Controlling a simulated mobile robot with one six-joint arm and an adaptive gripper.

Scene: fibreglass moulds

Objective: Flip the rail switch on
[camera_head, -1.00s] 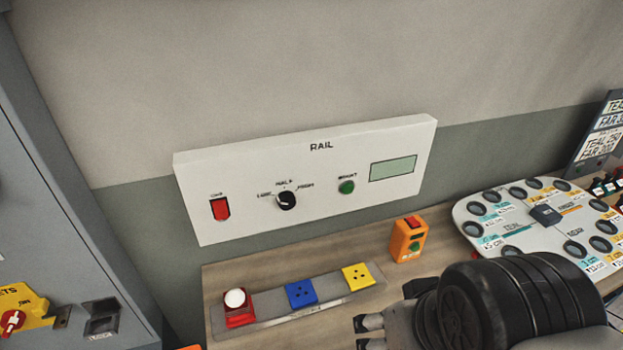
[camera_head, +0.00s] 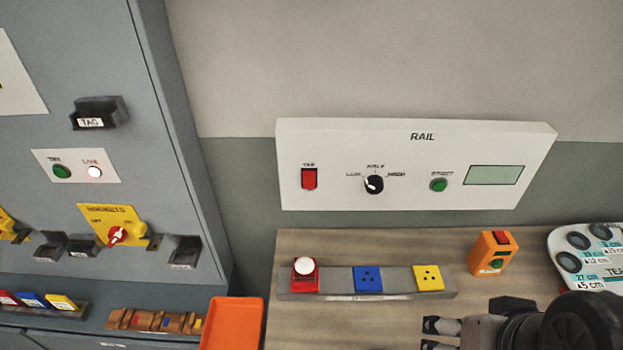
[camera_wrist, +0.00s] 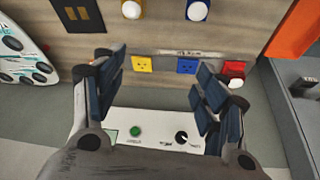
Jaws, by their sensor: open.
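The white RAIL panel (camera_head: 460,195) is on the wall above the wooden bench. Its red rocker switch (camera_head: 309,178) is at the panel's left end, with a small label above it. I cannot tell from its look whether it is on or off. My gripper (camera_head: 432,334) is at the lower right of the head view, open and empty, below the panel and apart from it. In the wrist view my open gripper (camera_wrist: 155,90) spreads over the bench edge, and the panel (camera_wrist: 112,122) shows beyond it, with the red switch hidden there.
The panel also has a black knob (camera_head: 374,184), a green button (camera_head: 438,185) and a display (camera_head: 493,175). A grey strip (camera_head: 335,283) with red, blue and yellow blocks lies on the bench below. An orange box (camera_head: 492,254) stands right. A grey cabinet (camera_head: 205,120) is at left.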

